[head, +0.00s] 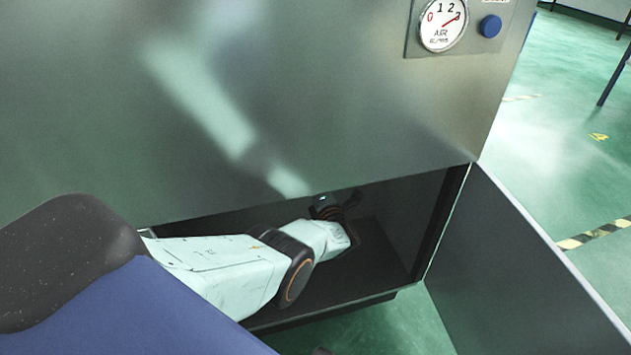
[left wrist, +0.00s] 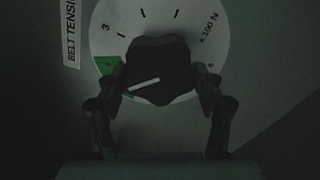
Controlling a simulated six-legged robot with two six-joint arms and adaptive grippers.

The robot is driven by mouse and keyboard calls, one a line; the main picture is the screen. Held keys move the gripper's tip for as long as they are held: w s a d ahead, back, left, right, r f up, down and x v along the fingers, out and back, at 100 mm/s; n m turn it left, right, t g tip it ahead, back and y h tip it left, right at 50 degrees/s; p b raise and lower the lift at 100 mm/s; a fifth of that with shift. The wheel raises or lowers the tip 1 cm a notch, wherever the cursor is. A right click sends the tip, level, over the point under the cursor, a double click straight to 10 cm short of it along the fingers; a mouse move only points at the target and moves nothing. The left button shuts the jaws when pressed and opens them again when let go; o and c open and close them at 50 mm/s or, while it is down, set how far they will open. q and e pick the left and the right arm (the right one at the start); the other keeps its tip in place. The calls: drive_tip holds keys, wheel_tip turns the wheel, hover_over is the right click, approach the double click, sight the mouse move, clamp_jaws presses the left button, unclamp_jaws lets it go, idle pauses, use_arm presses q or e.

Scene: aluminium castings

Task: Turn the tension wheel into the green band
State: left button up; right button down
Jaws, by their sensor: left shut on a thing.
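In the left wrist view a dark lobed tension wheel (left wrist: 165,68) sits in front of a pale round dial (left wrist: 205,48) with black ticks and figures. A white line on the wheel slants down to the left, its outer end a little below the visible green band (left wrist: 106,66) at the dial's left. Part of the band is hidden by the wheel and a finger. My left gripper (left wrist: 160,84) is shut on the wheel, one finger on each side. In the head view my left gripper (head: 335,205) reaches into the dark opening; the wheel cannot be made out there.
A label (left wrist: 71,30) reading "BELT TENSI" stands left of the dial. The opening (head: 385,235) lies under a large metal panel (head: 330,90). An open door (head: 520,270) stands at its right. An air gauge (head: 443,25) and blue button (head: 490,26) are above.

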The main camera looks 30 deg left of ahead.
use_arm(q)
drive_tip(key=shift+n, duration=0.3)
drive_tip(key=o, duration=1)
drive_tip(key=shift+o, duration=0.8)
drive_tip(key=shift+d+f, duration=0.1)
drive_tip(key=shift+d, duration=0.05)
